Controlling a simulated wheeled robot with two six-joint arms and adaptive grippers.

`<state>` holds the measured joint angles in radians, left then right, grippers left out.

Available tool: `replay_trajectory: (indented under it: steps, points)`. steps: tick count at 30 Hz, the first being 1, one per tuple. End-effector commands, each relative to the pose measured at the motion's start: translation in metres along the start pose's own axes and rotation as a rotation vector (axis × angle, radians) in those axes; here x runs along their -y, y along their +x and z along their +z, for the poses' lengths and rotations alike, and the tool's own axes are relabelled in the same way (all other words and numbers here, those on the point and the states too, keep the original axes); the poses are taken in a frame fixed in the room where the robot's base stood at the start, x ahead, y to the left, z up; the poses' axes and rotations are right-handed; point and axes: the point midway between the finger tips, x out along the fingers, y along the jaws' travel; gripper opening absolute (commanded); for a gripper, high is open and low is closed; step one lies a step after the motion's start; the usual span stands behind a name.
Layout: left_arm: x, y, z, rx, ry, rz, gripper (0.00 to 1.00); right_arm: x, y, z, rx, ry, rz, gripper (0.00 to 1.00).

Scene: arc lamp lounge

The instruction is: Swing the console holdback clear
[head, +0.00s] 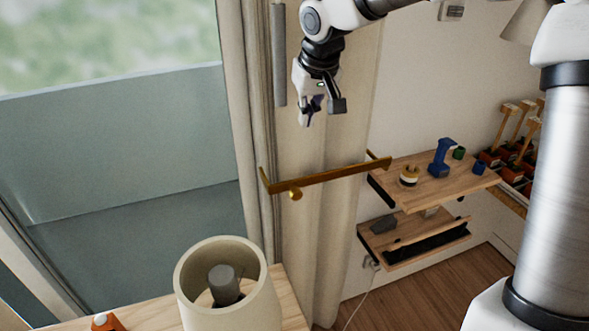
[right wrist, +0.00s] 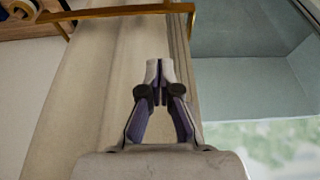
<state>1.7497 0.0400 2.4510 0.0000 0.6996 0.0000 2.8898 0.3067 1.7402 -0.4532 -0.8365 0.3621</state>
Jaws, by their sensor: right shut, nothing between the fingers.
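The console holdback is a brass bar (head: 335,178) in front of the beige curtain (head: 335,225). It runs from a hinge end by the wooden shelf at right to an upturned tip at left, with a small round knob (head: 295,194) near the left end. In the right wrist view the bar (right wrist: 120,11) crosses the top edge. My right gripper (head: 308,118) is above the bar and apart from it, in front of the curtain. Its fingertips meet in the right wrist view (right wrist: 160,68), shut with nothing between them. My left gripper is out of view.
A wooden shelf (head: 418,196) holds a blue drill (head: 440,158) and a tape roll (head: 409,175). A lower shelf (head: 385,251) hangs beneath. A cream cylinder (head: 190,296) stands on a wooden top at the front. A window (head: 130,150) is at left.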

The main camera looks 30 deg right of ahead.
Motion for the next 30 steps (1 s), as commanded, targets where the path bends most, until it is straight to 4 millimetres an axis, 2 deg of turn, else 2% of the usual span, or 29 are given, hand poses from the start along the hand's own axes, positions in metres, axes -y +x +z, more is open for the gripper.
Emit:
replay_trajectory:
  steps: [5,24,30]
  points:
    - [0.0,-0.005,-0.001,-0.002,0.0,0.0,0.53,0.0,0.028,0.001,0.007,0.0,0.0,0.0]
    - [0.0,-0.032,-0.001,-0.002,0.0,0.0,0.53,0.0,0.166,0.001,0.007,0.0,0.001,0.0]
    - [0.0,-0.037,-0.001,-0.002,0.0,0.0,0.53,0.0,0.191,0.001,0.003,0.0,0.001,0.0]
